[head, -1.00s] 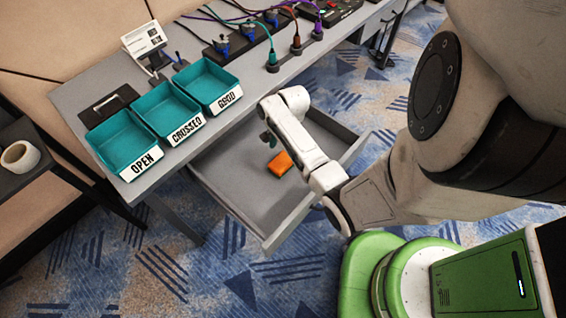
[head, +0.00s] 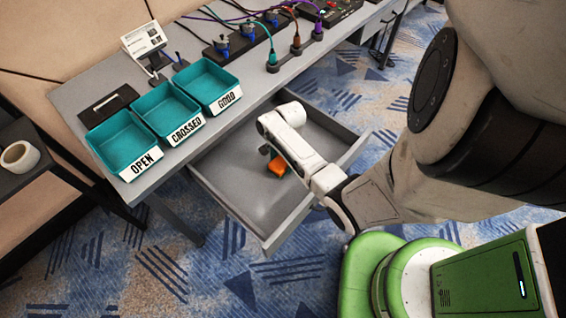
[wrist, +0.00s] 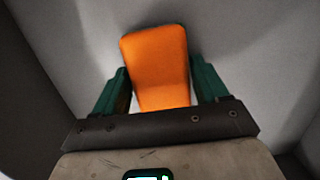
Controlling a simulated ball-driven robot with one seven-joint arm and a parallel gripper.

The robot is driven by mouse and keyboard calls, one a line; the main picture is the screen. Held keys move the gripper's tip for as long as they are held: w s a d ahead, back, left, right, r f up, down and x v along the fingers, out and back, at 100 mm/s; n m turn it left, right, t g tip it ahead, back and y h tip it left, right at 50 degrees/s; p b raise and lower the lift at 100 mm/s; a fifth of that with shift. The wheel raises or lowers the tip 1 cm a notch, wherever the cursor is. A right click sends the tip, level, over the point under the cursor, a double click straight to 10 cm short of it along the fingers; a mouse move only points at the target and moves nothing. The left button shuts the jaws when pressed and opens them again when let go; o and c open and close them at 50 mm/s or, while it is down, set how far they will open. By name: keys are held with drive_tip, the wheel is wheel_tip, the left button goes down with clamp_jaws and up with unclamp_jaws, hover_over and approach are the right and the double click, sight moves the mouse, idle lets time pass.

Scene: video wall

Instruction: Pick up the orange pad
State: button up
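The orange pad (head: 277,165) lies in the open grey drawer (head: 232,180) below the table, partly hidden by my gripper in the head view. In the wrist view the pad (wrist: 157,60) extends from between my gripper's two green fingers, with its near end between them. My gripper (wrist: 160,88) is open, with a finger on each side of the pad. A narrow gap shows at the right finger; at the left finger I cannot tell whether it touches. In the head view my gripper (head: 268,152) is small, dark and low inside the drawer.
Teal bins labelled OPEN (head: 122,145), CROSSED (head: 168,112) and GOOD (head: 207,86) stand on the table above the drawer. Cables and connectors (head: 272,55) lie at the table's back right. The drawer walls surround my gripper; its front left floor is clear.

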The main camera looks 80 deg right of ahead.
drive_tip(key=c, duration=0.7)
drive_tip(key=shift+r, duration=0.1)
drive_tip(key=shift+r, duration=0.55)
drive_tip(key=s+a+r+p, duration=0.1)
drive_tip(key=s+a+r, duration=0.3)
drive_tip(key=s+r, duration=0.7)
drive_tip(key=shift+s+r, duration=0.35)
drive_tip(key=shift+s, duration=0.9)
